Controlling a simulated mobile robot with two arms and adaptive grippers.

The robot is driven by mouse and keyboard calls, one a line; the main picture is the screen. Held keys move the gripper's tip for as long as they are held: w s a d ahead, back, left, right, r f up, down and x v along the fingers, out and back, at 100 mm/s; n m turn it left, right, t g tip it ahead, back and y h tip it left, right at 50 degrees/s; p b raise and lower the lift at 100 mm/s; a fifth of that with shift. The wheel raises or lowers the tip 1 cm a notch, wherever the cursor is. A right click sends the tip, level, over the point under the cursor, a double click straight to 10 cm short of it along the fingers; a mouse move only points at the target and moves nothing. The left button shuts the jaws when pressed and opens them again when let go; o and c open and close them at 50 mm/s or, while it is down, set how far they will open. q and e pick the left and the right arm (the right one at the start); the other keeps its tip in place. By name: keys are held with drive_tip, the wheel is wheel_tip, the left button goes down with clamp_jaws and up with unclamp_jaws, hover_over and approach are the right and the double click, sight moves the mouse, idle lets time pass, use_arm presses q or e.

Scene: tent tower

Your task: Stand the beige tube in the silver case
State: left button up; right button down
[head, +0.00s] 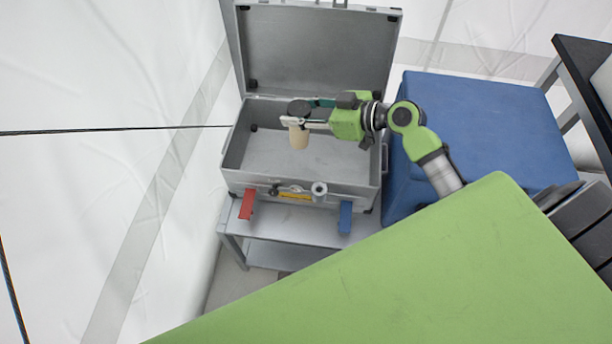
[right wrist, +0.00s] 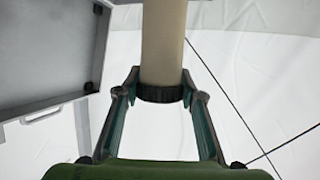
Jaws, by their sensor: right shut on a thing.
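The beige tube (head: 299,139) has a dark end at its top and hangs roughly upright in the head view. My right gripper (head: 304,116) is shut on it near that dark end. In the right wrist view the tube (right wrist: 163,40) runs up from between the fingers (right wrist: 160,90), with a dark ribbed ring at the grip. The silver case (head: 232,150) stands open with its lid raised at the back. The tube is over the case's opening; how far its lower end is above the floor I cannot tell. My left gripper is out of view.
The case rests on a grey table (head: 290,232). A red piece (head: 246,204) and a blue piece (head: 345,217) are at its front. A blue block (head: 475,125) stands close on the right. Dark cords cross the left side. The visible case floor looks clear.

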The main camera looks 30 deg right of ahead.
use_arm(q)
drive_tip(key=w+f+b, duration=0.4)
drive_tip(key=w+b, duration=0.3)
drive_tip(key=b, duration=0.5)
use_arm(e)
drive_tip(key=w+a+f, duration=0.3)
drive_tip(key=w+f, duration=0.4)
drive_tip(key=w+a+f, duration=0.3)
drive_tip(key=w+f, duration=0.3)
drive_tip(key=w, duration=0.1)
use_arm(q)
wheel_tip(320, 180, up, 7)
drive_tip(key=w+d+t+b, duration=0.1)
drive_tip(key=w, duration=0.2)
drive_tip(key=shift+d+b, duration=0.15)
drive_tip(key=shift+b, duration=0.2)
use_arm(e)
wheel_tip(320, 180, down, 10)
drive_tip(key=shift+r+m+h, duration=0.25)
drive_tip(key=shift+m+h, duration=0.15)
drive_tip(key=shift+f, duration=0.1)
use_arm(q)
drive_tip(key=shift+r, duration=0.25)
use_arm(e)
drive_tip(key=c, duration=1.4)
unclamp_jaws()
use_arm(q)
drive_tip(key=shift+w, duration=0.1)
use_arm(e)
drive_tip(key=shift+o, duration=0.2)
